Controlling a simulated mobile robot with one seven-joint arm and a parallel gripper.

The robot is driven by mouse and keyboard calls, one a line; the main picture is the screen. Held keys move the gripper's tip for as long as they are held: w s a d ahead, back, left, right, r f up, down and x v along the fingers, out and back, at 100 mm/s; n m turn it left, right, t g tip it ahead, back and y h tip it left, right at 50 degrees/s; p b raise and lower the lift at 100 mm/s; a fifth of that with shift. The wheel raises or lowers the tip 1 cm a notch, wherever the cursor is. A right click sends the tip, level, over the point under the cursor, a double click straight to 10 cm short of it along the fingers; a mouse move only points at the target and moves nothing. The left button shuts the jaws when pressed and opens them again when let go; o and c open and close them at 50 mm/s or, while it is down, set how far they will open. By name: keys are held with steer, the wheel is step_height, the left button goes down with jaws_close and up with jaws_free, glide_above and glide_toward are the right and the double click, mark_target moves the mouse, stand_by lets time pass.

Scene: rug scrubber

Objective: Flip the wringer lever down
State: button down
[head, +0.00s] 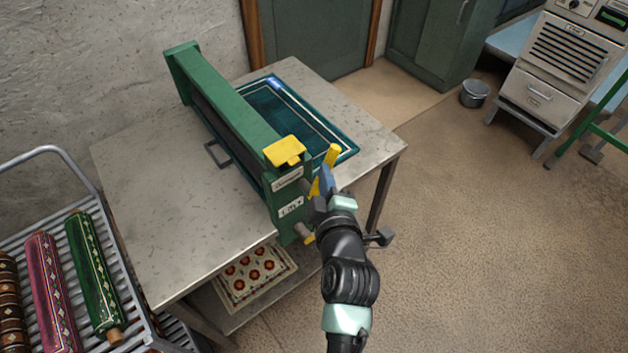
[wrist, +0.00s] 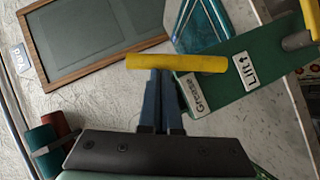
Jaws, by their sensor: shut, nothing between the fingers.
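The green wringer (head: 228,108) stands on the table, with a yellow cap on its near end. A yellow lever bar (head: 333,154) sticks up beside that end, and it also crosses the wrist view (wrist: 176,63). My gripper (head: 325,172) has its blue fingers shut and empty. In the wrist view the fingertips (wrist: 168,72) are right at the bar's middle and overlap it; I cannot tell if they touch. A second yellow piece (wrist: 311,18) sits by a grey knob near the "Lift" label. The lever's mount is hidden by my fingers and hand.
A teal rug (head: 290,120) lies flat behind the wringer on the table (head: 150,190). A rack (head: 45,160) with rolled rugs stands at the lower left. A patterned rug (head: 250,275) lies on the shelf below. The floor (head: 470,230) to the right is clear.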

steer(key=w+d+f+m+g+y+b, duration=0.4)
steer(key=d+f+m+g+b, duration=0.1)
steer(key=d+m, duration=0.1)
steer(key=shift+w+f+m+g+b, duration=0.2)
steer(key=shift+f+m+g+b, duration=0.05)
steer(key=shift+m+g+b, duration=0.1)
stand_by(0.5)
stand_by(0.5)
